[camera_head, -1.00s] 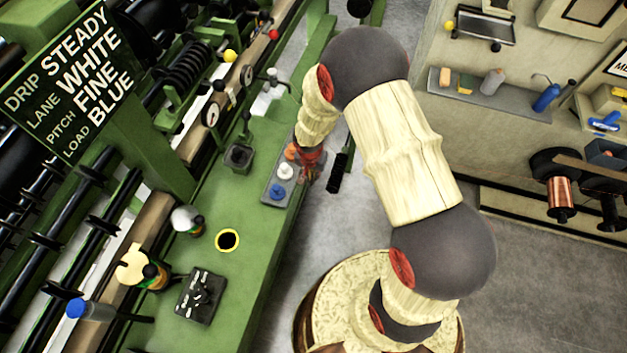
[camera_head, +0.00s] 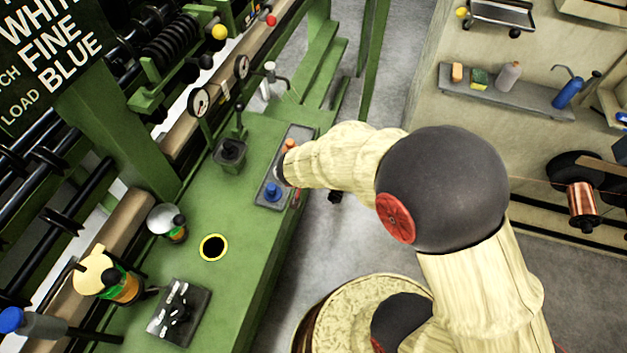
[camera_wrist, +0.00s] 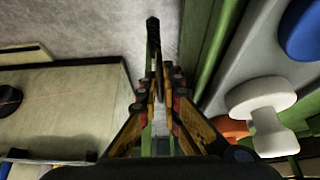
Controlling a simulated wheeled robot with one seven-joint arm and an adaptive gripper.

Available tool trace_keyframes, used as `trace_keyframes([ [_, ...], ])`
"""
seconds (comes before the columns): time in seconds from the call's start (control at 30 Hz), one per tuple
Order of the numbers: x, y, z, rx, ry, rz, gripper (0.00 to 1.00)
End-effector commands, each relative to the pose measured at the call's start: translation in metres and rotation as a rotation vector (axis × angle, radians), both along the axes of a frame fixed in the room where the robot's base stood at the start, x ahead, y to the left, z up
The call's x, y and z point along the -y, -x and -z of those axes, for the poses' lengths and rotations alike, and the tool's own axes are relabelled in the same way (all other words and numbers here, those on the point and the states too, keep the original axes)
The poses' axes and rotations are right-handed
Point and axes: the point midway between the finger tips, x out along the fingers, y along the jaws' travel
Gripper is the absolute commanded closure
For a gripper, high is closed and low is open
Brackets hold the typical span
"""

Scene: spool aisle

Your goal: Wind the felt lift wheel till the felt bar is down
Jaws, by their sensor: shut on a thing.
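In the wrist view, my gripper (camera_wrist: 158,90) has its two orange-and-black fingers close together on a narrow black part (camera_wrist: 153,35). It looks like the felt lift wheel seen nearly edge-on, at the side of the green machine. Its far end stands out above the fingertips, with grey floor behind it. The fingers hide the spot where they grip. I cannot make out the felt bar in either view.
A grey strip with orange, white and blue knobs (camera_head: 272,193) lies along the bench edge, close beside my wrist. The white knob (camera_wrist: 262,98) is near the fingers in the wrist view.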

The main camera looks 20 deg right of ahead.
Motion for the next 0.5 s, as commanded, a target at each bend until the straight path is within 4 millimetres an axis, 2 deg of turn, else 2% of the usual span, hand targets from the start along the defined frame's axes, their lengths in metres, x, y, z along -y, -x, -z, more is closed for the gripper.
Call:
trace_keyframes([
  [0.5, -0.0042, 0.0044, 0.0039, 0.175, 0.127, -0.003, 1.00],
])
